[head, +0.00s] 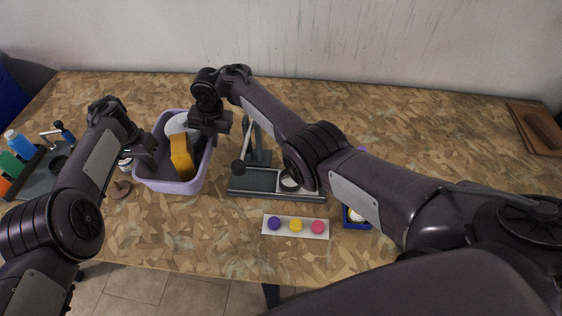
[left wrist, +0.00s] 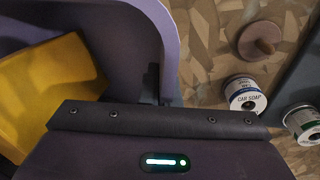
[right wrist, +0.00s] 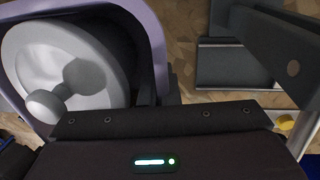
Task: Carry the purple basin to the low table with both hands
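The purple basin (head: 170,187) is at the left of the wooden worktop. It holds a yellow block (head: 181,157) and a round white piece (head: 178,124) with a knob. My left gripper (head: 146,146) is at the basin's left wall; in the left wrist view its fingers close on the purple rim (left wrist: 168,40). My right gripper (head: 212,133) is at the right wall; in the right wrist view its fingers close on the rim (right wrist: 155,45). I cannot tell whether the basin touches the worktop. I cannot make out a separate low table.
The worktop (head: 400,110) is clear at the back. A grey stand with a lever (head: 258,182) is right of the basin. A tray with coloured knobs (head: 296,227) lies in front. Bottles (head: 20,145) stand at far left; a brown knob (head: 120,188) and a car soap tin (left wrist: 245,95) are beside the basin.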

